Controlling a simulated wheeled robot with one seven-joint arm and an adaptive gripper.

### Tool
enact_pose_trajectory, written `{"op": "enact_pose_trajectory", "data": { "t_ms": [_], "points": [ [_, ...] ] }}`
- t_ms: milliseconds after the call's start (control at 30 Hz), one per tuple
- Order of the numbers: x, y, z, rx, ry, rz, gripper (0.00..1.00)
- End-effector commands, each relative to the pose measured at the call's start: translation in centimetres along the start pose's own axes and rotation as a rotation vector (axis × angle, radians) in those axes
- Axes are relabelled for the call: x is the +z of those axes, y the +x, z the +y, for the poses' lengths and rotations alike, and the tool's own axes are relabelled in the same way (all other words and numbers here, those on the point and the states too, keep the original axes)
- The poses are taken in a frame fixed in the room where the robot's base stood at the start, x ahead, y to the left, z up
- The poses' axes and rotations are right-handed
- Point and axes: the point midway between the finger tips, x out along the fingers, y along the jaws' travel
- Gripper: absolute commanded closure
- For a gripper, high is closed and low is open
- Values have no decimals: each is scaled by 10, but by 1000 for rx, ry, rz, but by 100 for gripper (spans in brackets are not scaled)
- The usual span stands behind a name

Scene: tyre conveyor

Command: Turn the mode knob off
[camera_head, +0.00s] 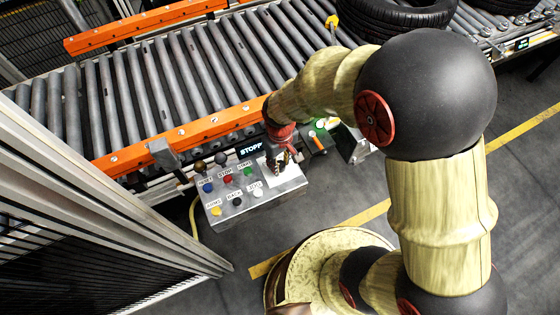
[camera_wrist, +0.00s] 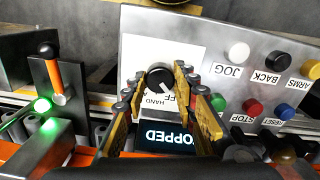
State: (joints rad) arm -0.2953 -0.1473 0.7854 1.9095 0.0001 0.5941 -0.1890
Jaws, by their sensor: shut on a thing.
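The black round mode knob (camera_wrist: 159,75) sits on a white plate on the grey control panel (camera_head: 256,201). A HAND label is below it and a partly covered label ending in "FF" is beside it in the wrist view. My gripper (camera_head: 279,160) reaches down over the panel's upper right part. In the wrist view its yellow-and-black fingers (camera_wrist: 158,80) stand on either side of the knob and are closed on it. The knob is hidden behind my gripper in the head view. Its exact pointer direction cannot be told.
A display (camera_wrist: 166,138) reading partly "STOPPED" is close to my fingers. Several coloured push buttons and white JOG button (camera_wrist: 238,53) share the panel. An orange-handled lever (camera_wrist: 53,75) with green lights stands beside it. The roller conveyor (camera_head: 150,90) runs behind, with tyres (camera_head: 392,15).

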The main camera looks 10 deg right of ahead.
Motion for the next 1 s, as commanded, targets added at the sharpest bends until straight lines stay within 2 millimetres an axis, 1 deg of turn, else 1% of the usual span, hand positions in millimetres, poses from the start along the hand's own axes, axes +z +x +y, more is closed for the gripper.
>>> {"op": "enact_pose_trajectory", "data": {
  "t_ms": [400,433,733,1000],
  "points": [
    [0,0,0,0,-10,1,98],
    [0,0,0,0,-10,1,72],
    [0,0,0,0,-9,0,55],
    [0,0,0,0,-9,0,54]
  ]
}}
